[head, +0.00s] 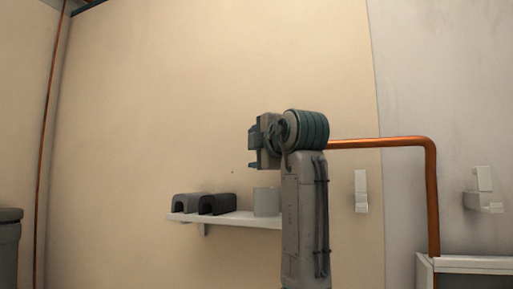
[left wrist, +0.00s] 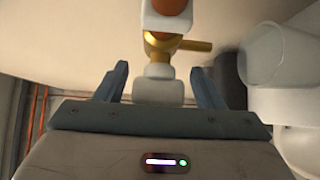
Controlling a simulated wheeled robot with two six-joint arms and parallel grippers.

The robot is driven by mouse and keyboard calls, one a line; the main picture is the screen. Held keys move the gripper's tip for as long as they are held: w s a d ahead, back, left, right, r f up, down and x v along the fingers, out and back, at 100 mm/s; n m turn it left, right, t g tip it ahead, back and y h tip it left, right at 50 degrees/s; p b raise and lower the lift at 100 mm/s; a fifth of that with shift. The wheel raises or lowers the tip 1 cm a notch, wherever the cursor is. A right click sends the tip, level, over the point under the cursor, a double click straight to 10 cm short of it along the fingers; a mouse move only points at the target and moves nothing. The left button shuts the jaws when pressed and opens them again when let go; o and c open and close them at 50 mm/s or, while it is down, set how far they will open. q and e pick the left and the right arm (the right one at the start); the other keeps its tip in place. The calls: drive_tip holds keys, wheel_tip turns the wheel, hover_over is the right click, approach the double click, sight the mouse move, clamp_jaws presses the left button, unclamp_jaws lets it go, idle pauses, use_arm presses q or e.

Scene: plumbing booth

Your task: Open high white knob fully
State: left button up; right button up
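In the left wrist view, the white knob (left wrist: 158,88) sits between the two fingers of my left gripper (left wrist: 160,78). A small gap shows on each side of it, so the gripper looks open around it. A brass valve body (left wrist: 160,42) with a side stub is just beyond the knob. In the head view, my left arm rises in the middle and its wrist hides the knob and valve. A copper pipe (head: 380,143) runs from behind that wrist to the right and bends down. My right gripper is not in view.
A shelf (head: 240,220) left of my arm holds dark arched pieces (head: 205,204) and a grey cup (head: 266,201). White wall brackets (head: 361,191) are at the right. In the left wrist view, a large white pipe (left wrist: 275,58) is close on the right.

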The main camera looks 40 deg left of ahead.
use_arm(q)
drive_tip(key=b+v, duration=0.4)
drive_tip(key=v, duration=0.6)
drive_tip(key=shift+s+d, duration=0.25)
drive_tip(key=shift+s, duration=0.05)
drive_tip(key=shift+f, duration=0.1)
